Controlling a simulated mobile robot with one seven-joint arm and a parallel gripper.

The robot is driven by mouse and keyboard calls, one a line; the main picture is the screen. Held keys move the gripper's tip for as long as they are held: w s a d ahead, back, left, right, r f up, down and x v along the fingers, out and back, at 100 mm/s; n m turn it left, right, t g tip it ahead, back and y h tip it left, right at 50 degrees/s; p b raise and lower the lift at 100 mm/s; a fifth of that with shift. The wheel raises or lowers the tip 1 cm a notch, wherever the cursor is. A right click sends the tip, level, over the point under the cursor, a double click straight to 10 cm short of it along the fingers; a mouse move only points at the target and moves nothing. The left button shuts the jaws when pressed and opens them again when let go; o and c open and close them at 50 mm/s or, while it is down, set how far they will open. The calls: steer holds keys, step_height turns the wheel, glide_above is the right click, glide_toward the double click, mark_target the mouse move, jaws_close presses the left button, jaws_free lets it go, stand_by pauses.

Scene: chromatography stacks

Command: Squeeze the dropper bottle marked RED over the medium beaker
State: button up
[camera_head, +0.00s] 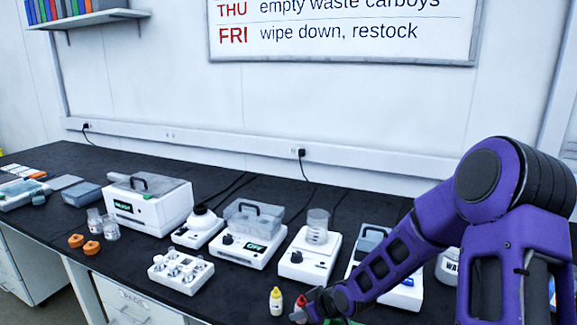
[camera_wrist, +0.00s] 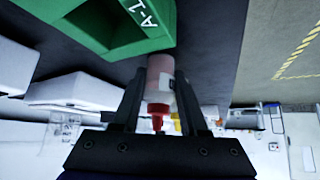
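The red-capped dropper bottle (camera_wrist: 160,78) stands between the two fingers of my gripper (camera_wrist: 161,72) in the wrist view, which looks upside down. Its label is not readable. The fingers lie close on both sides; whether they press on it is unclear. In the head view the red cap (camera_head: 301,300) shows at my gripper (camera_head: 302,312), near the bench's front edge. Clear glass beakers are in view: one (camera_head: 318,222) on a white device, and two smaller vessels (camera_head: 95,220) (camera_head: 111,229) at the left. I cannot tell which is the medium one.
A yellow-capped bottle (camera_head: 276,302) stands just left of my gripper. A green box marked A-1 (camera_wrist: 110,25) is close by. A white rack with small vessels (camera_head: 180,273), orange pieces (camera_head: 84,243) and several white devices (camera_head: 248,235) occupy the bench.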

mark_target(303, 300)
steer(key=shift+r+p, duration=1.95)
steer(key=shift+r, duration=0.05)
